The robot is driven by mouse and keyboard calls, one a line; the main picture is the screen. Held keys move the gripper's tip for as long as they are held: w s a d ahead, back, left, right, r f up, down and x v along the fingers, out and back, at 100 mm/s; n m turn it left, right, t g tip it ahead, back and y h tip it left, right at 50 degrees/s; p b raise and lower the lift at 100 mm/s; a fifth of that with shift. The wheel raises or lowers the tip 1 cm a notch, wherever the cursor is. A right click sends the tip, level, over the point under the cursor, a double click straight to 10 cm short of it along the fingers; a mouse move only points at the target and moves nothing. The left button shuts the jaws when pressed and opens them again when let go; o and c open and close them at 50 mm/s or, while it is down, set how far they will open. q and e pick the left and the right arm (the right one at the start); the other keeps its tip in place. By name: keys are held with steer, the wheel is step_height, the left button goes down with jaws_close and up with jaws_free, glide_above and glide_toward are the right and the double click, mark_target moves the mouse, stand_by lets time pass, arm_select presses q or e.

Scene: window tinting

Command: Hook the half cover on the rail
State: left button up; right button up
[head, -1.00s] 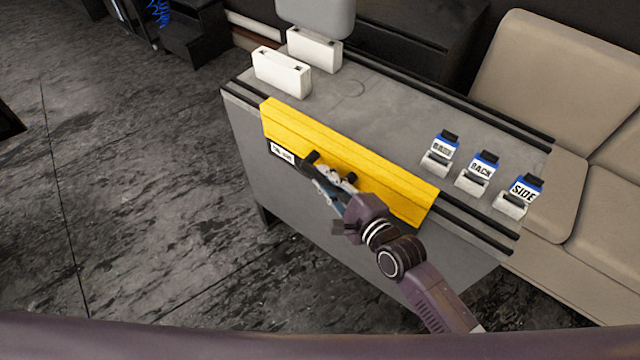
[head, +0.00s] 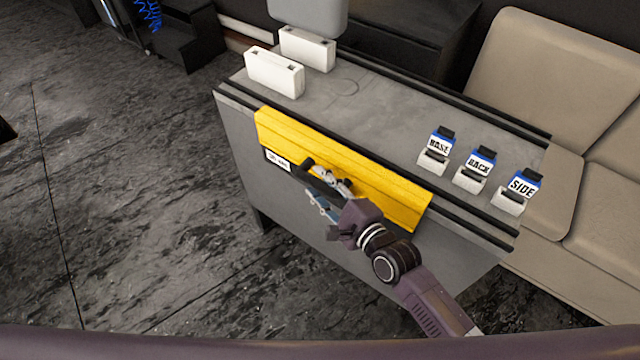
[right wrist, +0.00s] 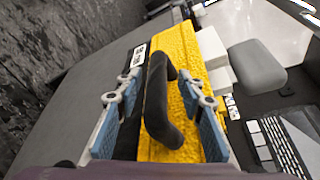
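My right gripper (head: 328,190) is at the handle. In the right wrist view its two blue fingers stand on either side of the handle, with gaps on both sides, so it is open. My left gripper is not in view.
Two white blocks (head: 272,74) stand at the table's back left. Several white holders with blue-topped bottles labelled BASE (head: 439,143), BACK (head: 480,161) and SIDE (head: 523,184) stand at the right. A beige sofa (head: 545,70) is behind them. The table's middle is clear.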

steer(key=shift+f, duration=0.15)
steer(key=shift+s+d, duration=0.1)
steer(key=shift+s, duration=0.1)
steer(key=v, duration=1.1)
steer(key=shift+s+d+r, duration=0.2)
steer(key=shift+d+r, duration=0.05)
